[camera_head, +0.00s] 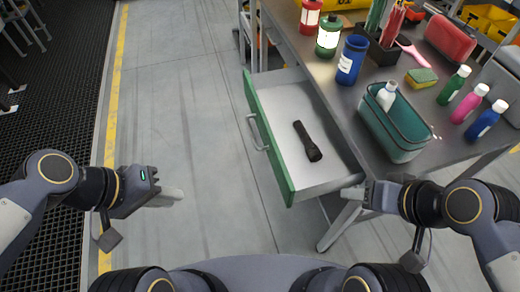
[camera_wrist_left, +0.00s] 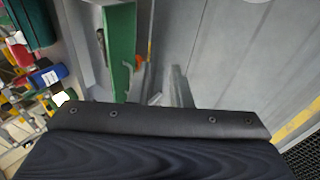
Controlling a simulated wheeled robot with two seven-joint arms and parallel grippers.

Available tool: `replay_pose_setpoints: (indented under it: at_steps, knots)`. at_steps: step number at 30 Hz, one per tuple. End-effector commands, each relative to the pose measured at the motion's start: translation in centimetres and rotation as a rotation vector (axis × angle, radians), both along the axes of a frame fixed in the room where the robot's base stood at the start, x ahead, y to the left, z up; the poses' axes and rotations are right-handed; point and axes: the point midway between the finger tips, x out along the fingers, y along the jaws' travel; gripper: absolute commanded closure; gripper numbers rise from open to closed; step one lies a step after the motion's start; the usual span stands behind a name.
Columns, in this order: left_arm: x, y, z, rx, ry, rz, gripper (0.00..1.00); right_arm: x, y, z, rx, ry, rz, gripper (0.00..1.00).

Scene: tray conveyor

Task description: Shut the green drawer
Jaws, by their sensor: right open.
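The green drawer (camera_head: 271,150) is pulled out from the workbench, with its green front and metal handle (camera_head: 257,133) facing left. A black flashlight (camera_head: 307,141) lies inside it. The green front also shows in the left wrist view (camera_wrist_left: 120,52). My left gripper (camera_head: 178,194) is to the left of the drawer front, apart from it, over the floor. The left wrist view shows its two fingers (camera_wrist_left: 162,85) apart with nothing between them. My right gripper (camera_head: 350,193) is open at the drawer's near right corner, under the bench edge. I cannot tell whether it touches the drawer.
The bench top holds a teal bin (camera_head: 391,141), a blue bottle (camera_head: 351,60), a green jar (camera_head: 328,36), a sponge (camera_head: 421,77) and several small bottles. The floor (camera_head: 180,90) left of the drawer is clear up to a yellow line (camera_head: 114,100).

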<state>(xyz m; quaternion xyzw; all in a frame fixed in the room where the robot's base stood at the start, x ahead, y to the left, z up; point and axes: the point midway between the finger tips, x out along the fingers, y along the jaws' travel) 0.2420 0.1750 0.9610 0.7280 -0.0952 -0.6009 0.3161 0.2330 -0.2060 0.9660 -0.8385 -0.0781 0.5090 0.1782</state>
Motion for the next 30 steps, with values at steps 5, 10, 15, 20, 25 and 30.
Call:
replay_pose_setpoints:
  at_steps: [5, 10, 15, 20, 25, 30]
  knots:
    - [3.0, -3.4, -5.3, -0.354, 0.398, 0.128, 1.0, 0.0, 0.0, -5.1, 0.0, 0.001, 0.0, 0.49]
    - [7.9, -5.5, -9.6, -0.68, 0.742, 0.294, 1.0, 0.0, 0.0, -8.6, 0.0, 0.0, 0.0, 0.49]
    - [13.4, -5.9, -15.0, -0.963, 1.013, 0.477, 1.0, 0.0, 0.0, -11.5, 0.0, 0.0, 0.0, 0.49]
    - [16.7, -5.6, -19.2, -1.131, 1.151, 0.603, 1.0, 0.0, 0.0, -13.0, 0.0, 0.0, 0.0, 0.49]
    - [18.0, -5.6, -20.6, -1.197, 1.195, 0.653, 1.0, 0.0, 0.0, -13.3, 0.0, 0.0, 0.0, 0.49]
    - [18.5, -7.4, -20.5, -1.198, 1.197, 0.651, 1.0, 0.0, 0.0, -13.3, 0.0, 0.0, 0.0, 0.49]
